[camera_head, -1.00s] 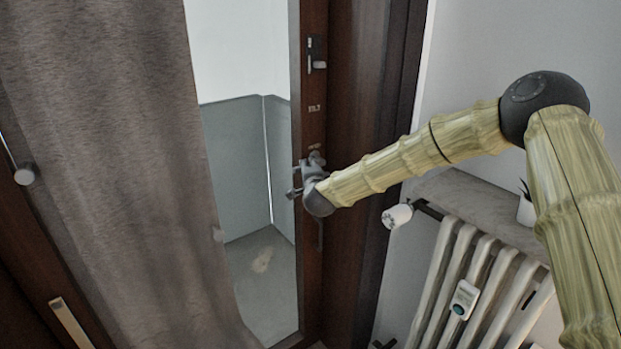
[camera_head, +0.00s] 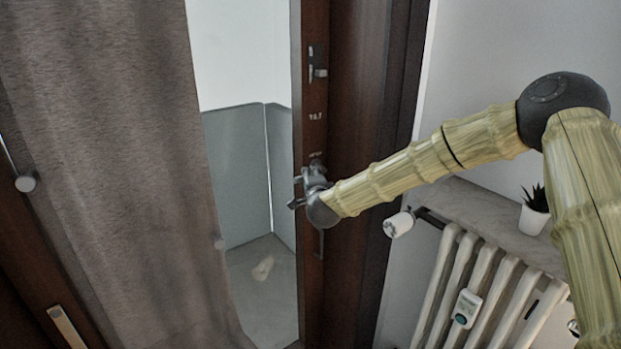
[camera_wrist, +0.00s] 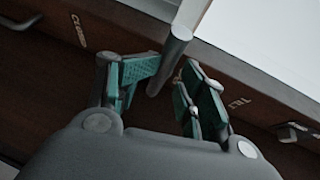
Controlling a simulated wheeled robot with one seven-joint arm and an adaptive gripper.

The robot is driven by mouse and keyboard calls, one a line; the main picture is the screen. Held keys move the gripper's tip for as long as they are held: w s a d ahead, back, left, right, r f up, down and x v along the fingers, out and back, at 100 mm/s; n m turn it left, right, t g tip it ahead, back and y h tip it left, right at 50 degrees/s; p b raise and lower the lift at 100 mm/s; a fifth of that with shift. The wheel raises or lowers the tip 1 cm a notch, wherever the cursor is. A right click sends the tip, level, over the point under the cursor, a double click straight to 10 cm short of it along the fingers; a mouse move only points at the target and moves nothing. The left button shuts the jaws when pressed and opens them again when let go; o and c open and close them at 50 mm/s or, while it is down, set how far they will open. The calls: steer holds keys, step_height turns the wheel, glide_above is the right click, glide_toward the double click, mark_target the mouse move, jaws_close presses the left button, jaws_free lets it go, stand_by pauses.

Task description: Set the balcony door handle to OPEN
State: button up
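The balcony door (camera_head: 313,140) has a dark wood frame with small pale lettering. In the wrist view, the grey cylindrical door handle (camera_wrist: 172,58) stands between the two teal-padded fingers of my gripper (camera_wrist: 172,80). The fingers are apart, one on each side of the handle. A gap shows on the right; contact on the left is unclear. In the head view, my gripper (camera_head: 306,187) is at the door frame's edge and hides most of the handle.
A second metal fitting (camera_head: 317,70) sits higher on the door frame. A grey-brown curtain (camera_head: 120,150) hangs at the left. At the right are a radiator (camera_head: 480,290) with a white valve knob (camera_head: 398,224), a sill (camera_head: 480,205) and a potted plant (camera_head: 534,212).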

steer(key=v, duration=0.9)
